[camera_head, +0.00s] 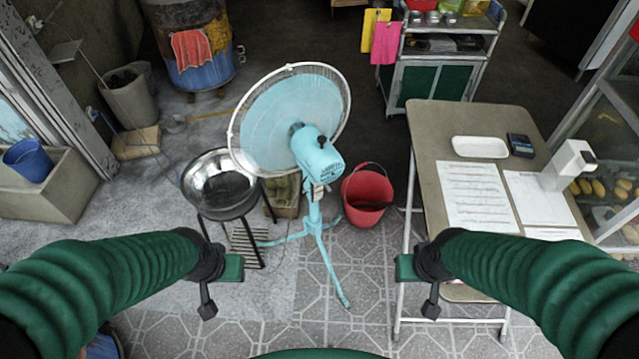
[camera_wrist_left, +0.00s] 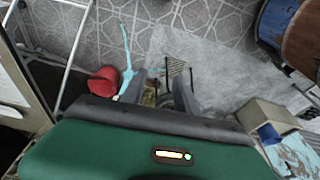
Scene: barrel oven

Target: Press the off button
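A light-blue pedestal fan (camera_head: 317,160) stands ahead of me in the head view, its round caged head tilted up to the left. A small control box (camera_head: 316,190) is on its post below the motor; no separate off button can be made out. Part of the fan's stand (camera_wrist_left: 126,62) shows in the left wrist view. My left gripper (camera_head: 222,278) is left of the fan and nearer to me, apart from it. Its two grey fingers (camera_wrist_left: 160,88) are spread with nothing between them. My right gripper (camera_head: 415,278) is right of the fan; its fingers are not clear.
A metal bowl on a black stand (camera_head: 220,185) is left of the fan. A red bucket (camera_head: 368,195) is behind it to the right. A table (camera_head: 430,145) with papers and a white tray (camera_head: 480,147) stands at right. Tiled floor (camera_head: 300,325) in front is clear.

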